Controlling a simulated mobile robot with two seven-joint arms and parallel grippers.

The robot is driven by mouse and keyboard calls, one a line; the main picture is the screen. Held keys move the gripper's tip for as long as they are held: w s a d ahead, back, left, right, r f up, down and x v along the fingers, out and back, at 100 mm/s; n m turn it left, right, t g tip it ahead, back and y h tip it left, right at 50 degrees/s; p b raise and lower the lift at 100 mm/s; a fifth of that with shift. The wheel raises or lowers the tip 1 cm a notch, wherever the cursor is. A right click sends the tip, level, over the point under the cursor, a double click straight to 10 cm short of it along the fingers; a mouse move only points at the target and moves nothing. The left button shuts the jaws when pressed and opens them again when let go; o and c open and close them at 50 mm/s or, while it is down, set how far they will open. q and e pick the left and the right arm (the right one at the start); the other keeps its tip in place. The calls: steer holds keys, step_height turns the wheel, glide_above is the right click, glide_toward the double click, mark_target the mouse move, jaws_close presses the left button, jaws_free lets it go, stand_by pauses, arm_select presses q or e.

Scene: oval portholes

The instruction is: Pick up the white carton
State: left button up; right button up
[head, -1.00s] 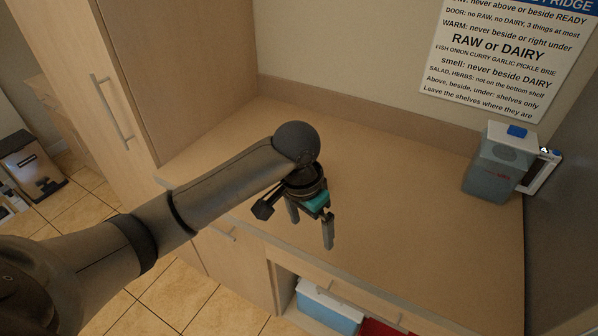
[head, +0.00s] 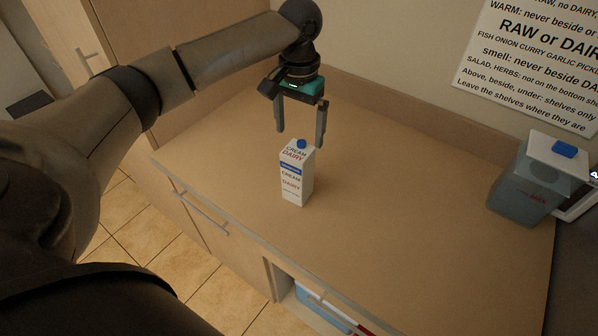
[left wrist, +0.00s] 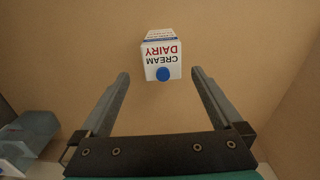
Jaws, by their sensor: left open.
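The white carton (head: 297,178) stands upright on the wooden counter (head: 400,225), with a blue cap and "CREAM DAIRY" lettering. In the left wrist view the carton (left wrist: 161,55) shows from above, beyond the fingertips and roughly centred between them. My left gripper (head: 300,137) is open and empty. In the head view its fingers point down just above and behind the carton's top. In the left wrist view the left gripper (left wrist: 160,75) has its two fingers spread wider than the carton. My right gripper is not in view.
A grey-blue translucent container (head: 533,185) with a white lid and blue knob stands at the counter's right end. A sign (head: 540,60) hangs on the back wall. Tall cabinets stand at the left. The counter between carton and container is clear.

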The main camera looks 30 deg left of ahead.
mark_target(298, 150)
arm_select(q)
step_height(298, 150, down, 3)
steer(key=shift+f, duration=1)
step_height(298, 150, down, 5)
steer(key=shift+a+r, duration=0.15)
steer(key=shift+r, duration=0.05)
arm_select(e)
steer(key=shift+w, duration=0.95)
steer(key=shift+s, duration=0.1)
arm_select(q)
steer(key=shift+c, duration=1.4)
jaws_close()
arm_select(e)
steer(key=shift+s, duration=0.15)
arm_select(q)
steer(key=shift+r, duration=0.15)
